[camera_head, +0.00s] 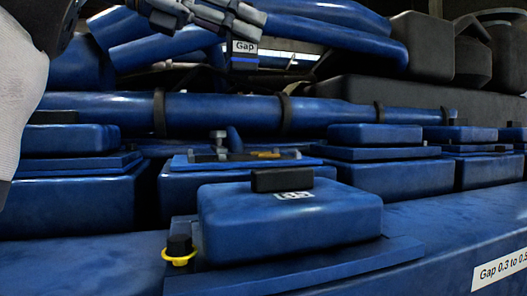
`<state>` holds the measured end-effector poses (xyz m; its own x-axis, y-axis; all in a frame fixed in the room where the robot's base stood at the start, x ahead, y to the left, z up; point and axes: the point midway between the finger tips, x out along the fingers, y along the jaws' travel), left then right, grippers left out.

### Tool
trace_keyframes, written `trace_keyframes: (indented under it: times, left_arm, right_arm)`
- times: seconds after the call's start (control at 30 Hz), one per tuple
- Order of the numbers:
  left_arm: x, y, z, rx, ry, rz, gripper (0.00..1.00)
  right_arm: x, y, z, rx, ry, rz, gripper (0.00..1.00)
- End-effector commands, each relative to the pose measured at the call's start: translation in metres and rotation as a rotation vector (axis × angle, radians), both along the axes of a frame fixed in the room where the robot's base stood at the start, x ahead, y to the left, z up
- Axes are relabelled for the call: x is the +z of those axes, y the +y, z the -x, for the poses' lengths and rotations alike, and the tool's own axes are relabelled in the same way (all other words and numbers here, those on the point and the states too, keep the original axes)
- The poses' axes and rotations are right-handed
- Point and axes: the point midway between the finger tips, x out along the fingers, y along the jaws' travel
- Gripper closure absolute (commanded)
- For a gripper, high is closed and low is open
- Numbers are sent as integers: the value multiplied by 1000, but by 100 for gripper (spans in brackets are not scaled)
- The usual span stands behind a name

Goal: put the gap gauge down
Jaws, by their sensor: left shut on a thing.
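The gap gauge (244,46) shows at the top, a little left of the middle of the head view. It is a small block with a white label reading "Gap" and a blue lower part. My left gripper (232,22) is shut on it and holds it up in front of the blue pipes, above the row of engine covers. The fingers hide the gauge's upper part. My right gripper is not in view.
A blue cover (290,220) with a black handle stands in front, a yellow ring (180,258) at its left corner. Behind it, an uncovered head (240,158) shows small metal parts. More blue covers (375,150) flank it. A sign (501,268) reads "Gap 0.3 to 0.5", cut off at the edge.

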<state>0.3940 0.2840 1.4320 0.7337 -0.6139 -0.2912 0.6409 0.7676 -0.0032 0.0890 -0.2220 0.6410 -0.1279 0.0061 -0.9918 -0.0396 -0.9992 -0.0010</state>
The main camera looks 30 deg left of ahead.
Motion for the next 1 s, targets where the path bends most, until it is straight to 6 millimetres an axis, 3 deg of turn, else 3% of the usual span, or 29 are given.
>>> trace_keyframes:
  times: [0.07, 0.3, 0.4, 0.67, 0.83, 1.0]
  left_arm:
    - [-6, 5, -13, -3, -1, 5, 100]
    - [-43, 26, -88, 0, 2, 1, 100]
    - [-63, 30, -103, 1, 1, 3, 100]
    - [-100, 37, -131, 0, 6, 2, 100]
    - [-121, 37, -129, 0, -6, 2, 100]
    - [-127, 37, -130, -1, -6, 0, 100]
  right_arm:
    - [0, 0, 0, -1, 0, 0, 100]
    - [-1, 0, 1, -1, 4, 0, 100]
    - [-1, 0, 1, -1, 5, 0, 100]
    - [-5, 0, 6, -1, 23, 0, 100]
    - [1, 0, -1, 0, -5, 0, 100]
    - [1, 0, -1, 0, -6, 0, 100]
